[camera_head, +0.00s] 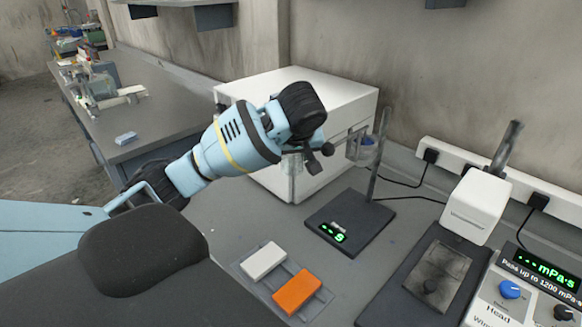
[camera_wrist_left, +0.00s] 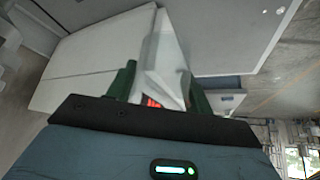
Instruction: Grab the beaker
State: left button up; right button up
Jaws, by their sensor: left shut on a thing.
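My left gripper (camera_head: 312,160) reaches in from the left, over the bench in front of a white box-shaped cabinet. The head view does not show clearly how the fingers meet the glass. My right gripper is not in view.
The white cabinet (camera_head: 345,92) stands close behind the gripper. White (camera_head: 263,261) and orange (camera_head: 297,292) blocks lie in front. A viscometer (camera_head: 475,207) is at right.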

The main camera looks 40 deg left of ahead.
pick_arm(q)
notch_tip(320, 180, up, 9)
dwell(0.5)
jog(key=shift+f, duration=0.1)
